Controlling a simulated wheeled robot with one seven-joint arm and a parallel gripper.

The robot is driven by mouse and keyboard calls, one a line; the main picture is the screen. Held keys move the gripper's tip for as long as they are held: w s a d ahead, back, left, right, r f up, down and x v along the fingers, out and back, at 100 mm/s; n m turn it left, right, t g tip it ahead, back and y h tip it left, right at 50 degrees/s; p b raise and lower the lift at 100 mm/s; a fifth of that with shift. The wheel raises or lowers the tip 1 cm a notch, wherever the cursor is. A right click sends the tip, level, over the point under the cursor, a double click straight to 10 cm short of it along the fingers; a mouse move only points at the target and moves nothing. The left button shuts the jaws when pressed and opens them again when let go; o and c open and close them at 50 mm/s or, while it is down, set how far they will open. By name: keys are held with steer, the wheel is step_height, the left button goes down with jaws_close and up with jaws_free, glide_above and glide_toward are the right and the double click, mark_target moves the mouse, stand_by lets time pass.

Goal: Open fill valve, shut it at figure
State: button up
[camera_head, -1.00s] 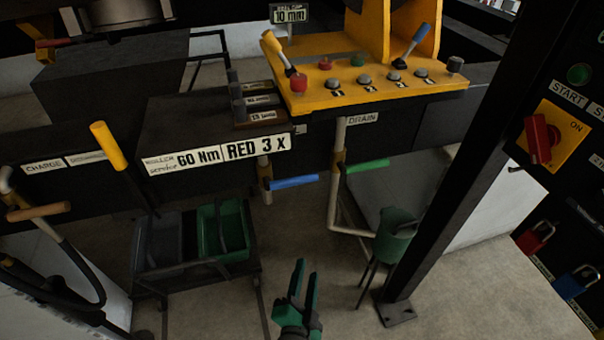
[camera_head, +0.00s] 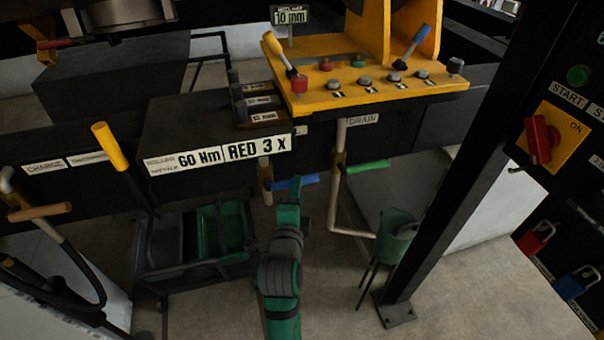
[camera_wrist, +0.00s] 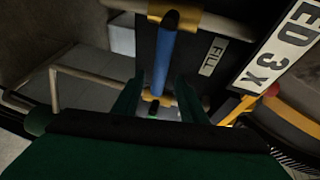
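The fill valve's blue lever (camera_head: 296,183) sticks out to the right from its brass body on a short pipe, left of the drain pipe. In the wrist view the blue lever (camera_wrist: 164,62) runs down the picture beside a FILL label (camera_wrist: 211,57). My gripper (camera_head: 288,190) is at the lever in the head view, partly hiding it. In the wrist view my gripper (camera_wrist: 158,98) has its fingers apart, with the lever's image between them. I cannot tell whether the fingers touch it. No fill gauge is readable.
The drain valve's green lever (camera_head: 366,167) is close on the right. A yellow control panel (camera_head: 380,88) overhangs above. A green funnel (camera_head: 395,235) and a dark post (camera_head: 440,170) stand at right. A cart with a green bin (camera_head: 222,228) is at left.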

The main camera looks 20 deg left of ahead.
steer(key=x, duration=0.9)
steer(key=shift+w, duration=0.2)
steer(key=shift+d+f, duration=0.1)
jaws_close()
